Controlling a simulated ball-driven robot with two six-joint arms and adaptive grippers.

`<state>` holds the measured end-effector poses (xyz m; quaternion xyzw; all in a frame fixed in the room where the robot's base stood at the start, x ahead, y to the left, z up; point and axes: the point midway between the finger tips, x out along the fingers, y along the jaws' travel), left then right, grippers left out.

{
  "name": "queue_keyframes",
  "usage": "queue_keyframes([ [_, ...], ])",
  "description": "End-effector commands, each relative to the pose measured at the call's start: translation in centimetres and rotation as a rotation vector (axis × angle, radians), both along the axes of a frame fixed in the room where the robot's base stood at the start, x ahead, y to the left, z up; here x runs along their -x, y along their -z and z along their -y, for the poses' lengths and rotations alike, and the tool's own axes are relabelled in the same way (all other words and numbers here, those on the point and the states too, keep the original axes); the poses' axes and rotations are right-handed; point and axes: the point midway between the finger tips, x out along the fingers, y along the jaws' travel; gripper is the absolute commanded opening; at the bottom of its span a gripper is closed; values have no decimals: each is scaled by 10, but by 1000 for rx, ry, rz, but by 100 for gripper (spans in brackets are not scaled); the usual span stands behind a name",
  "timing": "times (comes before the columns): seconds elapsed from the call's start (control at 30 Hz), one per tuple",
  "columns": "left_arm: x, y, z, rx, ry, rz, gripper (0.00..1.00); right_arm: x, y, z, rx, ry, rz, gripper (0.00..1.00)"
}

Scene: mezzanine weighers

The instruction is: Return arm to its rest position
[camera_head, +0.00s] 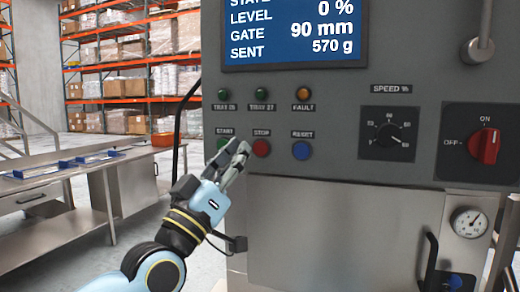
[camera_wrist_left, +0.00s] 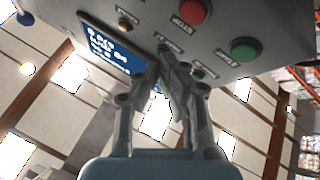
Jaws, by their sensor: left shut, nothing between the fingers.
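My left gripper (camera_head: 240,147) comes in from the lower left in the head view, on a light blue wrist. Its fingers are shut and empty, in front of the grey control panel (camera_head: 340,115). In the left wrist view the shut fingers (camera_wrist_left: 166,62) point at the panel, with the red button (camera_wrist_left: 192,11) and green button (camera_wrist_left: 243,49) beyond. I cannot tell whether the tips touch the panel. My right gripper is not in view.
A blue reset button (camera_head: 301,150), a speed knob (camera_head: 389,134) and a red on-off switch (camera_head: 484,146) sit to the right. The screen (camera_head: 295,32) reads level 0 %, gate 90 mm, sent 570 g. A steel table (camera_head: 60,178) with blue trays stands left.

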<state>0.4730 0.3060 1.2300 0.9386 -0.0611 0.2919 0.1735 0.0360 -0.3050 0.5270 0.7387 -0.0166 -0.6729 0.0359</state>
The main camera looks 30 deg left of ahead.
Motion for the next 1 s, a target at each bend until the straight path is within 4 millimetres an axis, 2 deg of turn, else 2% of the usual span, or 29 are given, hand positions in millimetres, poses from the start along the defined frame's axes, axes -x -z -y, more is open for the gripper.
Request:
queue_keyframes([
  [0.43,0,1,0,0,0,-1,0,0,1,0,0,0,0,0],
  [0.5,1,12,0,7,-2,-9,0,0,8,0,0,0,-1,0],
  [0.57,-1,33,-2,16,-10,-38,0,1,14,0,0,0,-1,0],
  [0.67,-10,91,-8,12,-40,-134,0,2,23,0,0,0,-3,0],
  [0.77,-17,172,-15,-15,-71,-288,0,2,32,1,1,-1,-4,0],
  [0.8,-18,206,-17,-29,-82,-355,0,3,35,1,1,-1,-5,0],
  [0.87,-15,257,-19,-52,-94,-454,0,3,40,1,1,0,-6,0],
  [0.9,-11,291,-20,-67,-101,-522,0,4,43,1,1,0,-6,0],
  [0.97,-2,341,-21,-89,-107,-624,0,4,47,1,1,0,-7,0],
  [1.0,7,373,-22,-106,-110,-692,0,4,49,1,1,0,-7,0],
])
